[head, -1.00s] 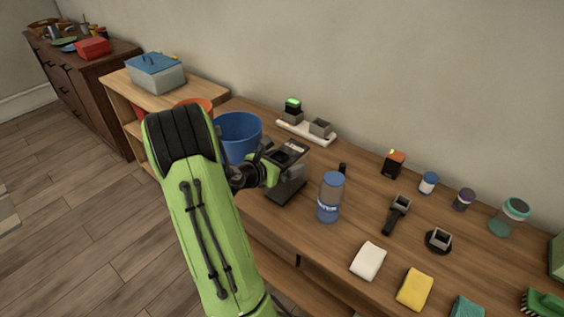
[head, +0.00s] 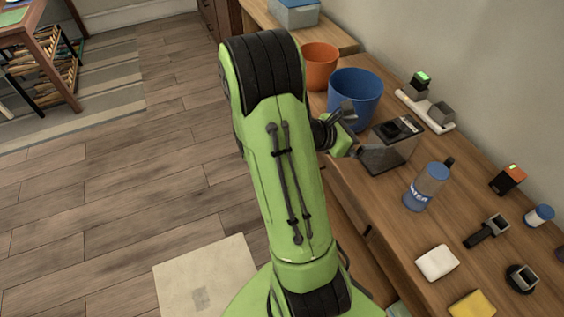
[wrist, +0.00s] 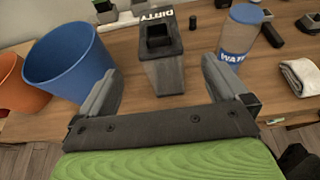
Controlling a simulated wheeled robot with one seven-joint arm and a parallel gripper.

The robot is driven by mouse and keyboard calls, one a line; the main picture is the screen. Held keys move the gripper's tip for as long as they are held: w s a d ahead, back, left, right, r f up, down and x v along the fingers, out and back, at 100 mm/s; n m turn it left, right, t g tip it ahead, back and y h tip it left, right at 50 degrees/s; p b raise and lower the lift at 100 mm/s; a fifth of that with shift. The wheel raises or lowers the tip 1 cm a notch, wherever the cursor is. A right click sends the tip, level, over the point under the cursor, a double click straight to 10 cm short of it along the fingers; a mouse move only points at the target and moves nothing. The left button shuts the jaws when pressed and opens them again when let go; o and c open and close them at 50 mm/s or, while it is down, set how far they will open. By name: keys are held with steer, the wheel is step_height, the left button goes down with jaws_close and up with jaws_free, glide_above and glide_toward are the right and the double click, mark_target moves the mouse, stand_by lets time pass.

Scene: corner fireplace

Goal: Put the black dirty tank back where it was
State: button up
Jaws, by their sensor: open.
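The black dirty tank (head: 396,130) stands upright on the wooden table, right of the blue bucket. My gripper (head: 358,135) is open at the table's front side, close to the tank's near side. In the wrist view my gripper's fingers (wrist: 160,70) are spread wide, one to each side of the tank's near end. The tank appears just beyond the fingertips, and I see no contact.
A blue bucket (head: 355,97) and an orange bucket (head: 319,65) stand left of the tank. A blue-capped water bottle (head: 427,187) stands close on its right. A white tray (head: 425,110) with small blocks lies behind. A white cloth (head: 437,262) lies nearer. The floor at left is open.

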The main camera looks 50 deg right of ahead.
steer(key=w+a+r+m+t+y, duration=0.1)
steer(key=w+a+m+t+y, duration=0.3)
steer(key=a, duration=0.5)
steer(key=w+a+r+m+t+y, duration=0.25)
steer(key=a+m, duration=0.35)
steer(key=a, duration=0.3)
steer(key=s+a+r+m+t+y, duration=0.1)
steer(key=a+r+t+y, duration=0.1)
steer(key=a, duration=0.6)
steer(key=s+a+r+m+t+y, duration=0.2)
steer(key=a+y, duration=0.2)
steer(key=a, duration=0.4)
steer(key=shift+a+r, duration=0.35)
steer(key=shift+a, duration=0.05)
steer(key=shift+t, duration=0.25)
